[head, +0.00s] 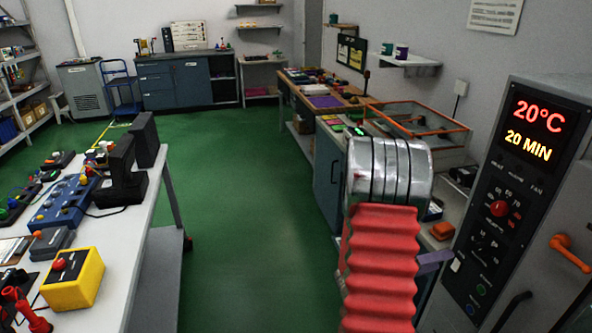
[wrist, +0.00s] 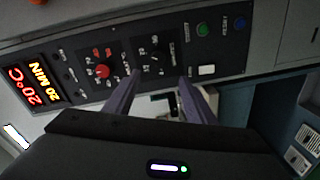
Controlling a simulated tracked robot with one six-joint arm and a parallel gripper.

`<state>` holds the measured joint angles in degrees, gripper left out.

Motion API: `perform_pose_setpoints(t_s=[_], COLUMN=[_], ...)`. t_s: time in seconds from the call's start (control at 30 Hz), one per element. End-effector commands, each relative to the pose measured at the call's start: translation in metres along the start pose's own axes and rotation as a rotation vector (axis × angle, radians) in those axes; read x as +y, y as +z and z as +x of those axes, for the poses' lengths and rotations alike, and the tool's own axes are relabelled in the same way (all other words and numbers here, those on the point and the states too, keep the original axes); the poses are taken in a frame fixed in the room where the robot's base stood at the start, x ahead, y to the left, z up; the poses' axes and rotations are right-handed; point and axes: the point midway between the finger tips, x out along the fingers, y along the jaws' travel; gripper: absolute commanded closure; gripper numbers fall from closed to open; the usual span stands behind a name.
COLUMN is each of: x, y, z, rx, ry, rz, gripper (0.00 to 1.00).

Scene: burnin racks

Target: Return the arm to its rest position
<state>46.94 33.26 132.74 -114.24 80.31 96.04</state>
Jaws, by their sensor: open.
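My arm shows in the head view as a red ribbed sleeve with metal rings, raised in front of the oven panel. My gripper (wrist: 159,78) shows in the wrist view as two purple fingers, spread apart with nothing held between them. They point toward the oven's control panel (wrist: 112,62), with its red knob, black knob and green and blue buttons. Whether the fingertips touch the panel I cannot tell. In the head view part of a purple finger (head: 436,257) sticks out right of the sleeve, beside the panel; the rest of the gripper is hidden.
The oven (head: 553,215) stands close on the right, reading 20°C and 20 MIN, with an orange handle (head: 571,254). A white bench (head: 131,238) on the left carries a yellow box (head: 74,281) and several devices. Green floor (head: 232,200) is clear between.

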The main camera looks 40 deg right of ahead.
Motion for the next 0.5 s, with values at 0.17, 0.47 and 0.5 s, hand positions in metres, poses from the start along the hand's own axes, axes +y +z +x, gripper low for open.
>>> perform_pose_setpoints(t_s=[0.17,0.47,0.5], x=[0.000,-0.005,-0.008], y=[0.000,0.008,0.016], z=[0.000,0.000,-0.001], rx=[0.000,-0.030,-0.059], ry=[0.000,-0.024,-0.037], rz=[0.000,-0.155,-0.199], gripper=[0.50,0.50,0.50])
